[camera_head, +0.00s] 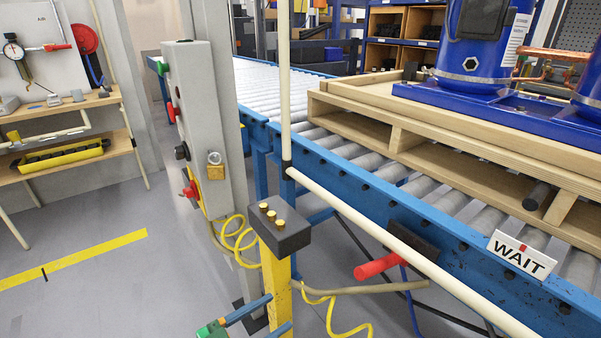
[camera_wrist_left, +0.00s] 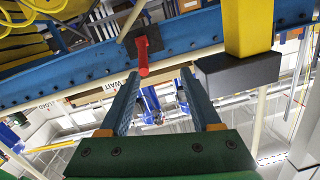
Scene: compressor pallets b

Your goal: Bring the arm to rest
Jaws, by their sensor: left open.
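My left gripper (camera_head: 277,311) enters the head view at the bottom edge, with a green body and two blue fingers. It is in front of the yellow post, below the black button box. In the left wrist view my left gripper (camera_wrist_left: 159,75) shows its two fingers spread apart with nothing held between them. The red handle (camera_wrist_left: 143,55) appears beyond the left fingertip in that view; whether they touch is not clear, but no grip shows. My right gripper is not in view.
A black box with brass buttons (camera_head: 280,229) tops a yellow post (camera_head: 276,285). A grey control column (camera_head: 207,125) stands left. A WAIT sign (camera_head: 521,255) hangs right. Floor at lower left is clear.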

